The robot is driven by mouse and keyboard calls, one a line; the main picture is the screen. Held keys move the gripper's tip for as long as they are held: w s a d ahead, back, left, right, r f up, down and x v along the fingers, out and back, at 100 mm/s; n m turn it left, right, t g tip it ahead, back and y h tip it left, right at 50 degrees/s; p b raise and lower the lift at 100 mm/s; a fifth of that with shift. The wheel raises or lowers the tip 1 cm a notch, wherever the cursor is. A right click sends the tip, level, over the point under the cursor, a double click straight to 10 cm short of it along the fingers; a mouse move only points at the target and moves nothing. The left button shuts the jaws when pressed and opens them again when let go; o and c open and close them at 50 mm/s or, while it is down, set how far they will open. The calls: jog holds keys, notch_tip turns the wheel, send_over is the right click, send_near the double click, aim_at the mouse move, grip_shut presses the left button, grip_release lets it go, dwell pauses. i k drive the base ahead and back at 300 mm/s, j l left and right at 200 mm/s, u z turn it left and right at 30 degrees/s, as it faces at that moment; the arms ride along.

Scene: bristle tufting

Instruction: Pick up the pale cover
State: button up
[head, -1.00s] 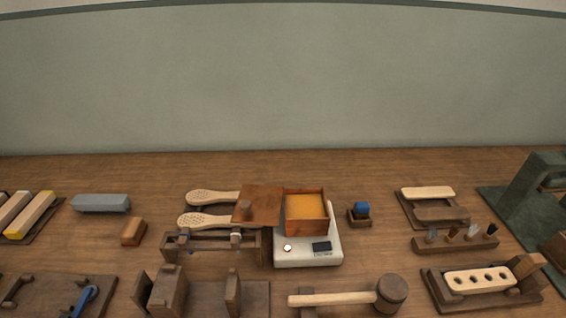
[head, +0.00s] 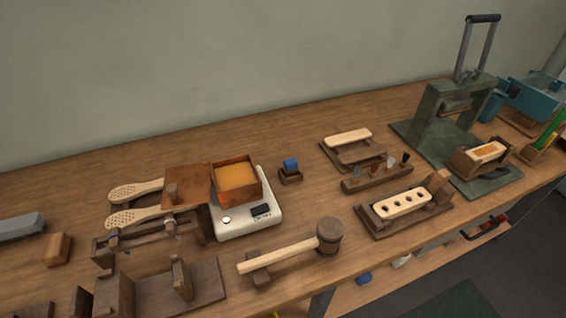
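A plain pale wooden slab with rounded ends, which looks like the pale cover (head: 348,138), lies flat on the back part of a dark wooden holder (head: 368,157), right of centre in the head view. The front part of that holder is empty. A second pale piece, a block with a row of dark holes (head: 403,203), sits in a dark fixture (head: 432,207) nearer the front edge. My gripper is not in view, so its state does not show.
A dark rack with several tufts (head: 376,178) stands between the two holders. A green press (head: 445,115) rises behind to the right. A mallet (head: 290,253) lies front centre, and a white scale (head: 245,220) bears an orange-filled box (head: 237,180). Bare bench lies behind the cover.

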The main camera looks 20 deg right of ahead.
aim_at(351, 137)
jog(key=z, duration=1.25)
jog(key=i+l+u, duration=0.1)
jog(key=l, duration=0.25)
jog(key=i+l, duration=0.25)
jog(key=i+l+u, duration=0.15)
jog(key=l, duration=0.25)
jog(key=i+l, duration=0.15)
jog(key=l, duration=0.2)
jog(key=u, duration=1.45)
